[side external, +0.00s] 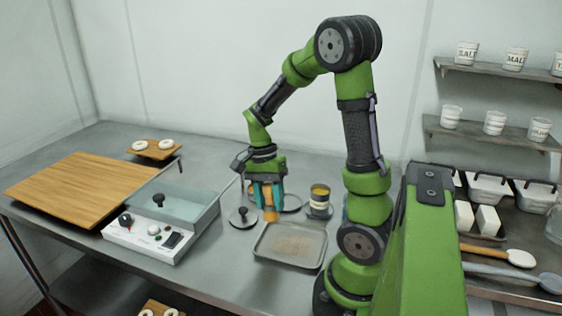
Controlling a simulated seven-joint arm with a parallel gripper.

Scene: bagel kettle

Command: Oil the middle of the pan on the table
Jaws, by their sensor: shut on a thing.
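A grey rectangular pan (283,261) lies on the metal table, with a brownish patch in its middle. My gripper (267,198) points down over the pan's back left corner. It is shut on an orange-brown tool (270,214), perhaps a brush, whose shape is mostly hidden by the fingers. The tool's lower end shows just above the pan's back left rim; I cannot tell whether it touches. A small jar (319,201) with yellowish contents, perhaps oil, stands behind the pan to the right.
A kettle unit (150,240) with a clear basin and knobs stands left of the pan. A round lid (243,217) lies between them. A wooden board (75,188) covers the far left, with two bagels on a small board (153,149) behind. Shelves (490,137) hold cups at right.

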